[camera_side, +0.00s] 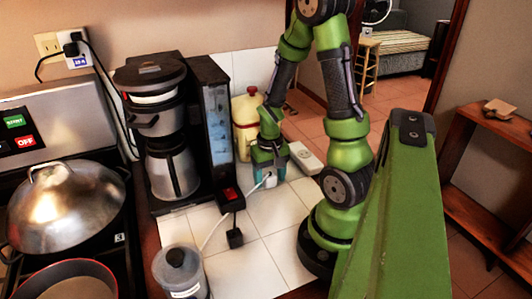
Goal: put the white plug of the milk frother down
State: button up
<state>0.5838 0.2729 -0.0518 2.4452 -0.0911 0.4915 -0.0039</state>
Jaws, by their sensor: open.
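The white plug (269,181) is at the end of a white cord, low over the white tiled counter. My gripper (270,175) points down right at the plug, with its teal fingers beside it. The jaws are open; I cannot tell whether a finger still touches the plug or whether the plug rests fully on the tiles. The milk frother (181,277), a clear grey jug with a black knob, stands at the counter's front. The white cord (212,229) runs from near it to the plug.
A coffee maker (170,130) stands left of my gripper. A black plug (235,238) lies on the tiles. A cream bottle with a red cap (246,113) and a white power strip (305,158) are close to my gripper.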

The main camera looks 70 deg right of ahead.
aim_at(270, 175)
notch_tip(270, 175, up, 12)
jog(key=r, duration=0.1)
jog(key=w+a+r+n+t+y, duration=0.1)
jog(key=a+r+n+t, duration=0.1)
jog(key=a+r, duration=0.3)
jog(key=w+a+r+n+t+y, duration=0.1)
jog(key=a+r+n+t, duration=0.2)
jog(key=a, duration=1)
notch_tip(270, 175, up, 3)
jog(key=shift+w+a+f+t, duration=0.15)
jog(key=shift+a+t, duration=0.25)
jog(key=shift+t, duration=0.7)
